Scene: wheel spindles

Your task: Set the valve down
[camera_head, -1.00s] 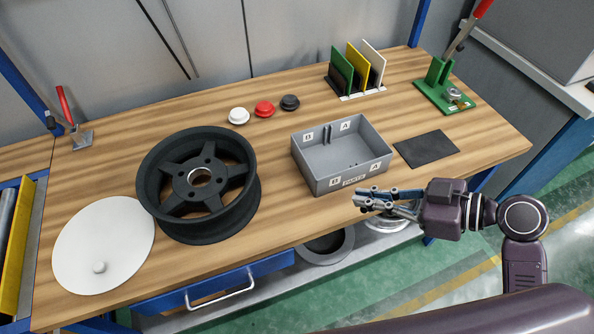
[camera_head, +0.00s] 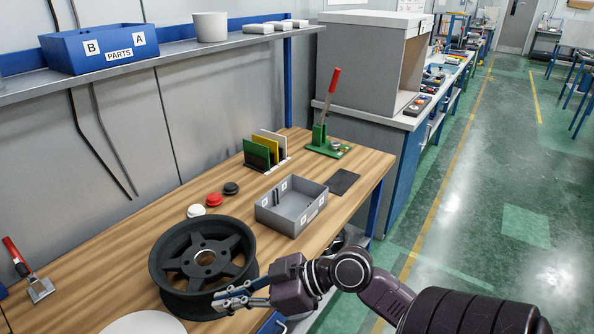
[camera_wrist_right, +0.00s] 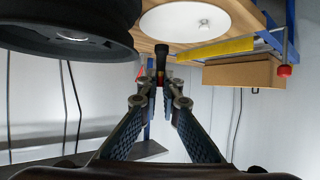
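My right gripper (camera_head: 222,299) is in front of the black wheel rim (camera_head: 203,258), by its lower right side in the head view. In the right wrist view the fingertips (camera_wrist_right: 161,88) close on a small dark valve (camera_wrist_right: 160,58) that sticks out beyond them. The valve is too small to make out in the head view. The wheel rim lies flat on the wooden bench, with its open spokes and central hole facing up; part of it (camera_wrist_right: 70,35) shows at the upper left of the wrist view. My left gripper is not in view.
A grey divided parts bin (camera_head: 291,207) stands right of the rim. White, red and black caps (camera_head: 214,200) lie behind the rim. A white disc (camera_head: 143,323) is at the bottom edge. A dark mat (camera_head: 343,182) and green press (camera_head: 328,147) are farther back.

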